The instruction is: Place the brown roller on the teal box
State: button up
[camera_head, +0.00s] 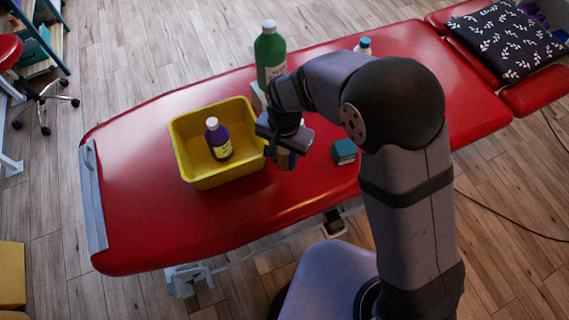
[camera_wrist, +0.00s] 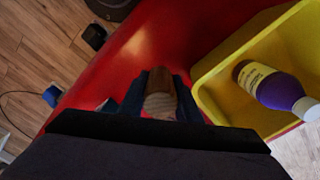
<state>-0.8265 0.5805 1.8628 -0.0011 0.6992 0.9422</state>
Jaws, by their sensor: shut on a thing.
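The brown roller (camera_wrist: 160,84) is between the two fingers of my gripper (camera_wrist: 159,98) in the wrist view, with its round wooden end towards the camera. In the head view my gripper (camera_head: 286,150) is above the red table, just right of the yellow bin, and the brown roller (camera_head: 284,160) shows partly below it. My gripper is shut on the roller. The teal box (camera_head: 345,151) sits on the red table to the right of my gripper, beside my arm. Its top looks bare. I cannot clearly make out the box in the wrist view.
A yellow bin (camera_head: 188,169) holds a purple bottle (camera_head: 218,142). A green bottle (camera_head: 270,55) stands behind my gripper. A small white bottle with a blue cap (camera_head: 363,46) is farther back. The red table (camera_head: 140,200) is clear at the left.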

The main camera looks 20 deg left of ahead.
jog(key=shift+r, duration=0.35)
